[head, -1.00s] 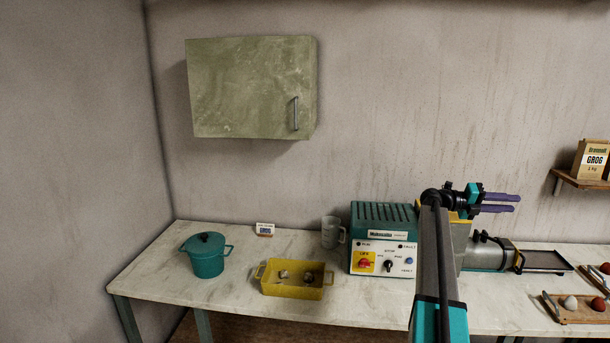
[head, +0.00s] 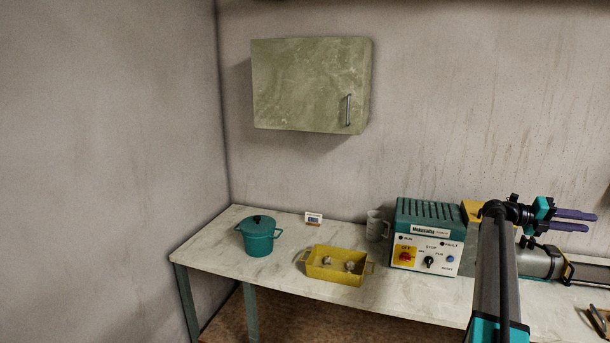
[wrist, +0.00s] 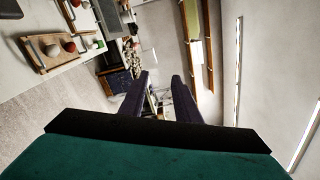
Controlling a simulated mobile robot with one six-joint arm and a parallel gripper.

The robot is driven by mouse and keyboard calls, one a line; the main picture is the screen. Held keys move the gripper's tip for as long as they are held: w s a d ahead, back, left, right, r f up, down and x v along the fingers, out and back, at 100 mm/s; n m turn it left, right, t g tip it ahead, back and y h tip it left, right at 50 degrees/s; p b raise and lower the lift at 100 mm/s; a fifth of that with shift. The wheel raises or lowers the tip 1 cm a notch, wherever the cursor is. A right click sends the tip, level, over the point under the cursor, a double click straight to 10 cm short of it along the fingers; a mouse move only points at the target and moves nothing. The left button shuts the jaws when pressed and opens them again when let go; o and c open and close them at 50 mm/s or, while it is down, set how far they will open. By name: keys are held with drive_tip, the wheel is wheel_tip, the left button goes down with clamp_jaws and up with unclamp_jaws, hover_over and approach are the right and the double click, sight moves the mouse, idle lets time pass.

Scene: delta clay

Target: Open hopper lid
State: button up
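The teal machine (head: 430,222) stands on the bench at right in the head view, with a control panel on its front. A yellow part (head: 474,210) shows on its top beside the teal housing, partly hidden behind my arm; I cannot tell if it is the hopper lid. My gripper (head: 592,221) is right of this part, above the machine's grey barrel, pointing right. Its two purple fingers are apart and empty. They also show in the wrist view (wrist: 160,82) with a clear gap, facing away from the machine.
A teal lidded pot (head: 258,238), a yellow tray (head: 332,278) with lumps, a grey mug (head: 377,226) and a small card (head: 314,218) stand on the bench (head: 225,260). A green wall cabinet (head: 310,88) hangs above. The wrist view shows a wooden tray (wrist: 40,62) with balls.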

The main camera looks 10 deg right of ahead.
drive_tip(key=w+a+f+n+t+b, duration=0.1)
drive_tip(key=w+a+f+n+t, duration=0.1)
drive_tip(key=w+a+f, duration=0.65)
drive_tip(key=w+a+f+n+t+b, duration=0.15)
drive_tip(key=w+a+f, duration=0.35)
drive_tip(key=f, duration=0.7)
drive_tip(key=s+a+f+n+t+y+b, duration=0.1)
drive_tip(key=s+a+f, duration=0.1)
drive_tip(key=a+f, duration=1.1)
drive_tip(key=s+a+f+n+t+y+b, duration=0.1)
drive_tip(key=s+a+f+t+y+b, duration=0.15)
drive_tip(key=a+f, duration=1.1)
drive_tip(key=s+a+f+m+g+y+b, duration=0.15)
drive_tip(key=s+a+f+m, duration=0.25)
drive_tip(key=s+a+f, duration=0.75)
drive_tip(key=s+a+f+m+g+y, duration=0.1)
drive_tip(key=s+a+f+m+y, duration=0.2)
drive_tip(key=s+a+f, duration=0.75)
drive_tip(key=s+a+f+m+g+y, duration=0.1)
drive_tip(key=s+a+f+m+y, duration=0.2)
drive_tip(key=s+a+m, duration=0.4)
drive_tip(key=s+a+f+m+g+y, duration=0.1)
drive_tip(key=s+a+f+m+y, duration=0.2)
drive_tip(key=m, duration=1.4)
drive_tip(key=s+a+y, duration=0.1)
drive_tip(key=s+a, duration=0.3)
drive_tip(key=s, duration=0.2)
drive_tip(key=shift+s+f+y+b, duration=0.25)
drive_tip(key=shift+s+y+b, duration=0.05)
drive_tip(key=shift+s, duration=0.05)
